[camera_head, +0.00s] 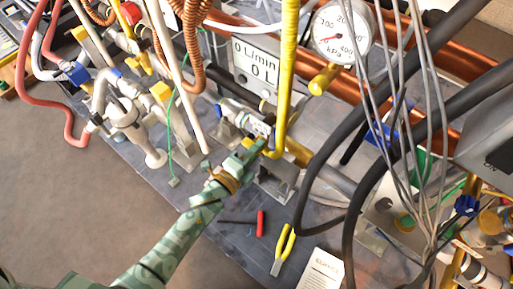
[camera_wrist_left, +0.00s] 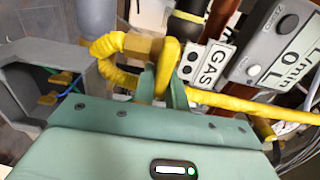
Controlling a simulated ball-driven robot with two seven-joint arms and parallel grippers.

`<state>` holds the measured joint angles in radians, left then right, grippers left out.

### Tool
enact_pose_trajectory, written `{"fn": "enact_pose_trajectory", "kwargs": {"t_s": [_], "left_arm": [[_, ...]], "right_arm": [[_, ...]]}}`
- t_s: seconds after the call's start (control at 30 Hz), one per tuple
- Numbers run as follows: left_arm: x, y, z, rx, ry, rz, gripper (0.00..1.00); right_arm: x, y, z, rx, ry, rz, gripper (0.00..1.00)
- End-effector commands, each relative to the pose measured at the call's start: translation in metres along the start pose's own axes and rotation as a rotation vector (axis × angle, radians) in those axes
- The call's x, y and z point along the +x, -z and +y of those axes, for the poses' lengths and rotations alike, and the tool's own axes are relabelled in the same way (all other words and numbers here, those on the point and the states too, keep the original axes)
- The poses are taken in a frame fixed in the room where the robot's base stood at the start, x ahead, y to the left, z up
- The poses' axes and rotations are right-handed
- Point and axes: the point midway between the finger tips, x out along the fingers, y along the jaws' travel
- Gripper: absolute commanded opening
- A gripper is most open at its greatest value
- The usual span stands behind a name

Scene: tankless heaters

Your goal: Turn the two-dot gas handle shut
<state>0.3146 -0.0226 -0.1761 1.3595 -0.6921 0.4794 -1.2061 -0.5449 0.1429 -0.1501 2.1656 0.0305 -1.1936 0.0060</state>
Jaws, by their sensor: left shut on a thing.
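My left gripper (camera_head: 256,150) reaches in from the lower left and meets the yellow gas piping at the middle of the bench. In the left wrist view its two green fingers (camera_wrist_left: 164,88) are shut on a yellow piece, the two-dot gas handle (camera_wrist_left: 168,60). A white GAS plate (camera_wrist_left: 211,66) with two black dots stands just right of the fingers. A brass-coloured fitting (camera_wrist_left: 143,46) and a yellow hose (camera_wrist_left: 105,46) lie behind and left of the handle. The fingers hide part of the handle, so its exact angle is hard to tell. My right gripper is not in view.
A grey flow meter (camera_head: 256,65) and a round pressure gauge (camera_head: 342,34) stand behind. Black hoses (camera_head: 312,170) and hanging grey wires (camera_head: 405,150) crowd the right. Yellow-handled pliers (camera_head: 285,245), a red-handled tool (camera_head: 261,223) and a white card (camera_head: 322,270) lie in front.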

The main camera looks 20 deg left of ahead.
Motion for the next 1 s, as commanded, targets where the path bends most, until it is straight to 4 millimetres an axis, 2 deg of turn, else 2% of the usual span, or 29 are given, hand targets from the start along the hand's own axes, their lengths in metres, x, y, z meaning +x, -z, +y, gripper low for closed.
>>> {"fn": "enact_pose_trajectory", "kwargs": {"t_s": [0.27, 0.3, 0.33, 0.37, 0.8, 0.97, 1.0], "left_arm": [[-0.002, -0.001, 0.004, 0.000, -0.010, -0.003, 0.00], [-0.002, -0.001, 0.004, 0.000, -0.010, -0.003, 0.25], [-0.002, -0.001, 0.004, 0.000, -0.010, -0.003, 0.33], [-0.002, -0.001, 0.004, -0.001, -0.009, -0.003, 0.35], [-0.002, 0.000, 0.001, -0.002, -0.002, -0.001, 0.35], [-0.021, -0.001, -0.002, -0.001, -0.002, -0.002, 0.35], [-0.029, -0.001, -0.004, 0.000, -0.001, -0.002, 0.35]], "right_arm": [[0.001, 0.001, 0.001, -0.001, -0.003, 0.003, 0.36], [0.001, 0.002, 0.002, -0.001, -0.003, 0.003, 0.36], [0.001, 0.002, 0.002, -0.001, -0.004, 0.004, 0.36], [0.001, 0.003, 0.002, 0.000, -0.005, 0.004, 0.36], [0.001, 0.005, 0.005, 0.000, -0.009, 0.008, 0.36], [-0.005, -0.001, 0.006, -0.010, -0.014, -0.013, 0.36], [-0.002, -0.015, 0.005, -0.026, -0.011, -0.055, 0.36]]}}
